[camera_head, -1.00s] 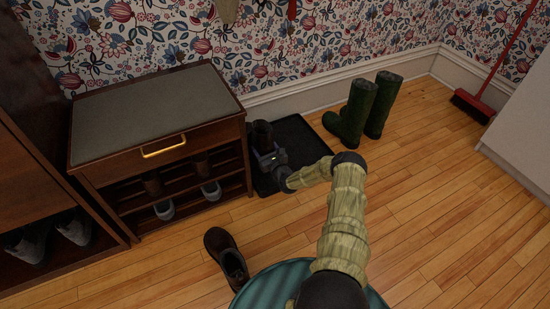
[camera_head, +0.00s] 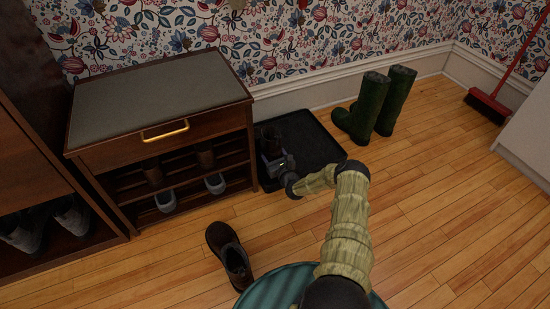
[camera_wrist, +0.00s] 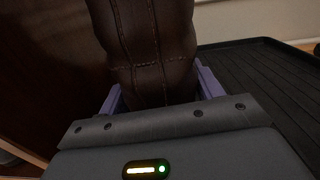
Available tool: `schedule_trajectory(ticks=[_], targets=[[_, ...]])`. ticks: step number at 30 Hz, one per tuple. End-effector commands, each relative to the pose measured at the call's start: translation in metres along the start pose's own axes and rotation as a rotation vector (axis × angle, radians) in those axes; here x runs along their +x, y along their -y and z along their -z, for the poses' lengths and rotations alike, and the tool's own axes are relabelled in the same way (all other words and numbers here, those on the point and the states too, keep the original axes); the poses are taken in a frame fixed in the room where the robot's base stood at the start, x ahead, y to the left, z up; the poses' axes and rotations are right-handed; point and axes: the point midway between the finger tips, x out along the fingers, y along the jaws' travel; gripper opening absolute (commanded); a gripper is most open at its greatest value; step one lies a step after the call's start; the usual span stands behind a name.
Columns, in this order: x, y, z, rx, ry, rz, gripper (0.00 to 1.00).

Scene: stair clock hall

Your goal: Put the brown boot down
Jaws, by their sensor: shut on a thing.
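A brown boot (camera_head: 270,133) is held in my gripper (camera_head: 271,153) at the left end of the black boot tray (camera_head: 318,145). In the wrist view the boot's stitched brown leather (camera_wrist: 150,45) fills the space between two purple fingers, which press on both sides of it. The boot looks roughly upright. Its lower part is hidden by my gripper, so I cannot tell whether the sole touches the tray. Another dark brown boot or shoe (camera_head: 229,255) is on the wooden floor in front of the bench.
The shoe bench (camera_head: 160,95) with a grey top stands close left of the tray, shoes on its racks. Green boots (camera_head: 372,108) stand right of the tray. A red broom (camera_head: 488,105) leans at the right. The tray's right part is bare.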

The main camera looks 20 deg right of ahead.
Motion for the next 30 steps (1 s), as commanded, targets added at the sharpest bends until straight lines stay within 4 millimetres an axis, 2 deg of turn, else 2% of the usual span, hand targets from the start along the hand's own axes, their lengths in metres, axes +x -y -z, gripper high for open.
schedule_trajectory(ticks=[2, 10, 11, 13, 14, 23, 30], targets=[[0.000, 0.004, 0.007, -0.002, 0.006, 0.006, 0.24], [-0.003, 0.012, 0.008, -0.002, 0.000, 0.018, 0.24], [-0.004, 0.012, 0.011, -0.001, -0.004, 0.017, 0.71], [-0.004, 0.012, 0.010, -0.001, -0.004, 0.018, 0.85], [-0.004, 0.012, 0.010, -0.001, -0.003, 0.017, 0.88], [-0.003, 0.009, 0.009, -0.001, -0.001, 0.014, 0.88], [-0.019, 0.007, 0.005, 0.000, -0.002, 0.011, 0.88]])
